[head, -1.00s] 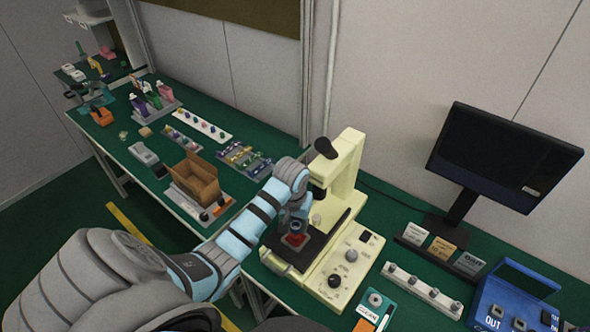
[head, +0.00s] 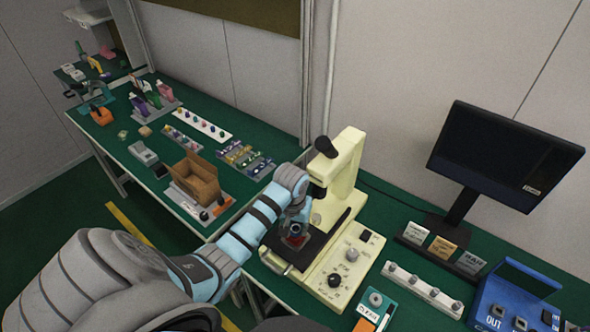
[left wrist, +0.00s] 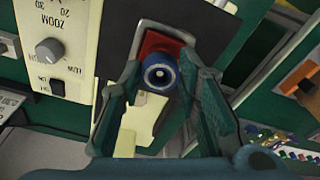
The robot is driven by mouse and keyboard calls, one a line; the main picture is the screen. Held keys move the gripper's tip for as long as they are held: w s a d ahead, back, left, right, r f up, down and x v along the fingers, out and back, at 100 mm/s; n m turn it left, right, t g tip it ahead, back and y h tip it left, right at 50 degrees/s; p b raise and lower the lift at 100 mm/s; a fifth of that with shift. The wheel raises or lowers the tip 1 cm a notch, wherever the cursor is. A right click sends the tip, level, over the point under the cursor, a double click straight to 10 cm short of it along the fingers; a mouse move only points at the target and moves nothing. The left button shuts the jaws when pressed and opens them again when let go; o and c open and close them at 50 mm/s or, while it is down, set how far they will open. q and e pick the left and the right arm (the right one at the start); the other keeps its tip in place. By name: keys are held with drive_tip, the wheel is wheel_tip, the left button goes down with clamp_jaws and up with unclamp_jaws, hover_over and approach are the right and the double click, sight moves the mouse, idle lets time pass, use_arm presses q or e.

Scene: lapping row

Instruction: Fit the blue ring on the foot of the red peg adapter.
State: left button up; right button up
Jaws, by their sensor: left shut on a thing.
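The red peg adapter (left wrist: 157,44) sits on the dark stage of the cream microscope, in a pale rectangular holder (left wrist: 185,34). It shows as a small red patch in the head view (head: 294,241). My left gripper (left wrist: 161,75) is shut on the blue ring (left wrist: 151,82), one fingertip at each side of it. The ring lies in front of the red adapter in the left wrist view, with a dark opening and a pale centre. I cannot tell whether it is seated on the foot. In the head view my left gripper (head: 294,228) hides the ring. My right gripper is not in view.
The microscope's column (head: 343,168) and head stand close behind my left gripper. A knob panel (head: 342,270) lies to its right. An open cardboard box (head: 194,181) stands to the left. A monitor (head: 505,157) and a blue OUT bin (head: 512,295) are at the right.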

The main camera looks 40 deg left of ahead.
sight(294, 233)
use_arm(q)
drive_tip(key=shift+f, duration=0.55)
drive_tip(key=o, duration=1.1)
drive_tip(key=shift+o, duration=0.2)
drive_tip(key=r, duration=0.5)
drive_tip(key=s+r, duration=0.1)
drive_tip(key=r, duration=0.1)
drive_tip(key=shift+d+r, duration=0.15)
drive_tip(key=shift+r, duration=0.05)
